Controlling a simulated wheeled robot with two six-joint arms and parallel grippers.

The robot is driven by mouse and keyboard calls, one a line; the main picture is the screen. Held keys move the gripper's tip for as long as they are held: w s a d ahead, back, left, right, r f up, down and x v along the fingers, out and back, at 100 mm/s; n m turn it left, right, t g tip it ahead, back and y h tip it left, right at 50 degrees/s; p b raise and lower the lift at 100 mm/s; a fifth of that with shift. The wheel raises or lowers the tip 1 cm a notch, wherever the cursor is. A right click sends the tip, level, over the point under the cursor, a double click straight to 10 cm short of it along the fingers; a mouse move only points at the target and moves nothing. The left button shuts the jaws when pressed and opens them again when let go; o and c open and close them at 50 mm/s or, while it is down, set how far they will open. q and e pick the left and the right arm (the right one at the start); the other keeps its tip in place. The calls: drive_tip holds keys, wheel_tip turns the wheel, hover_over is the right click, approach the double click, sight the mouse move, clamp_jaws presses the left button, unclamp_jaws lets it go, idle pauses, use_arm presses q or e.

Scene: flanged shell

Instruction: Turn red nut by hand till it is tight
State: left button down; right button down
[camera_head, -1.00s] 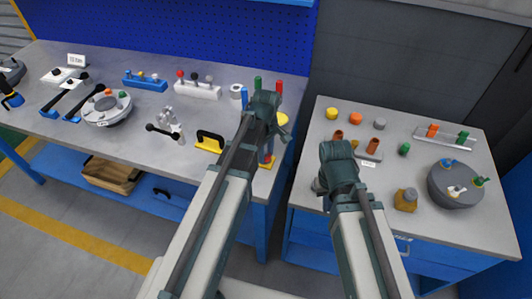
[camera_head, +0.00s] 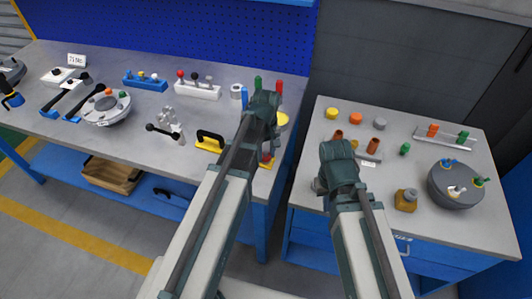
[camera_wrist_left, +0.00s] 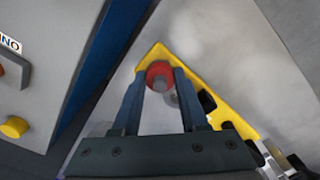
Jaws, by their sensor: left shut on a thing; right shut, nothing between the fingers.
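The red nut (camera_wrist_left: 152,70) sits around a grey stud on a yellow plate (camera_wrist_left: 222,114), in the left wrist view. My left gripper (camera_wrist_left: 161,84) is shut on the nut, with one blue finger on each side of it. In the head view the left gripper (camera_head: 266,150) is at the right end of the long bench, and a bit of red shows beneath it. My right gripper (camera_head: 322,186) is beside the left edge of the right-hand table, shut and empty; its fingertips are largely hidden by my wrist.
A black handle on a yellow base (camera_head: 208,142) stands left of the left gripper. Green and red upright handles (camera_head: 278,88) stand behind it. A gap separates the benches.

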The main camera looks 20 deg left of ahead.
sight(266, 155)
use_arm(q)
drive_tip(key=shift+c, duration=2.2)
unclamp_jaws()
drive_tip(key=shift+r, duration=0.1)
wheel_tip(266, 155, up, 14)
drive_tip(key=p, duration=1.3)
drive_tip(key=shift+p, duration=0.4)
drive_tip(key=shift+f, duration=0.2)
